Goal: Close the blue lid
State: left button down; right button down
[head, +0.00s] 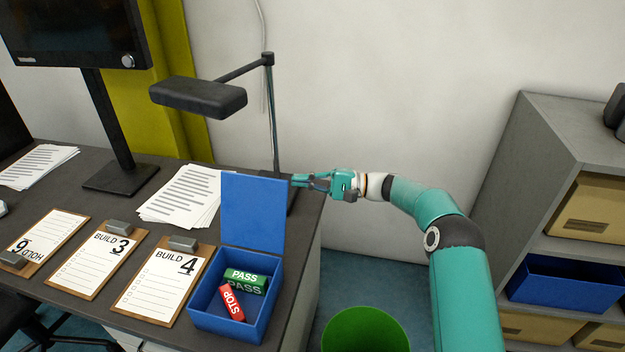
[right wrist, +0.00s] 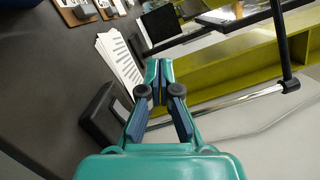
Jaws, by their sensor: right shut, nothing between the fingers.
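The blue lid (head: 253,212) stands upright, open, at the back edge of the blue box (head: 240,324) on the desk. Inside the box lie a green PASS block (head: 246,280) and a red STOP block (head: 231,302). My right gripper (head: 296,180) is just right of the lid's upper right corner, its fingers pointing left, close to or behind the lid edge; I cannot tell if it touches. In the right wrist view its fingers (right wrist: 159,66) are together with nothing between them. My left gripper is not in view.
A desk lamp (head: 200,96) stands behind the lid, its post near my right gripper. Papers (head: 182,196) and clipboards (head: 160,283) lie left of the box. A green bin (head: 365,330) stands on the floor and a grey shelf (head: 520,160) is at the right.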

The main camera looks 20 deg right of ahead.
aim_at(273, 184)
jog(key=shift+s+a+r+p, duration=0.15)
jog(key=shift+a+r+p, duration=0.15)
jog(key=shift+a, duration=0.9)
jog(key=shift+s+a+r+p, duration=0.15)
jog(key=shift+a+r, duration=0.2)
jog(key=shift+a, duration=0.85)
jog(key=shift+s+a+r+p, duration=0.1)
jog(key=shift+a+r+p, duration=0.2)
jog(key=shift+a, duration=0.9)
jog(key=shift+a, duration=0.1)
